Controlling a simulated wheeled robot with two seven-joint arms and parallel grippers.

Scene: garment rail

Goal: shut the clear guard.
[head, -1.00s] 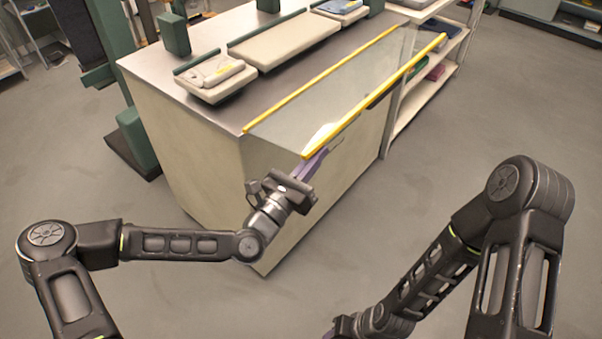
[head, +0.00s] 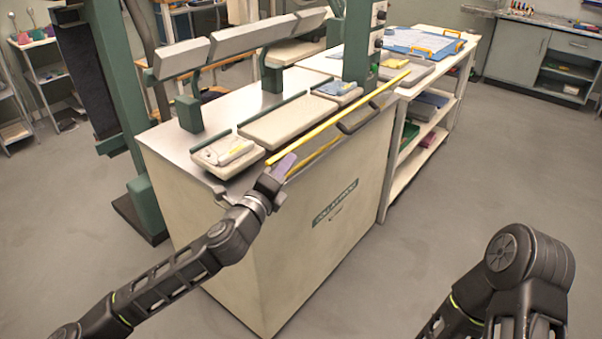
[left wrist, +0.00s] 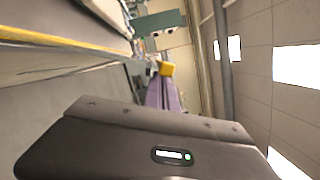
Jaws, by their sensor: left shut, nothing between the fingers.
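The clear guard shows in the head view mainly by its long yellow edge bar (head: 340,119), which runs slanting along the front of the cream-sided machine. A second yellow strip (head: 315,156) lies just below it; the clear sheet between is hard to see. My left gripper (head: 283,167) is shut and empty, its purple fingers at the near end of the bar. In the left wrist view the shut fingers (left wrist: 164,95) point at a yellow bar end (left wrist: 167,69); I cannot tell whether they touch. A yellow strip also crosses the upper left there (left wrist: 60,43). My right gripper is out of view.
Padded boards (head: 285,122) lie on the machine top, with raised pads (head: 240,38) behind. A green post (head: 357,45) rises near the far end. A shelved table (head: 435,65) adjoins on the right. The floor in front (head: 420,220) is clear.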

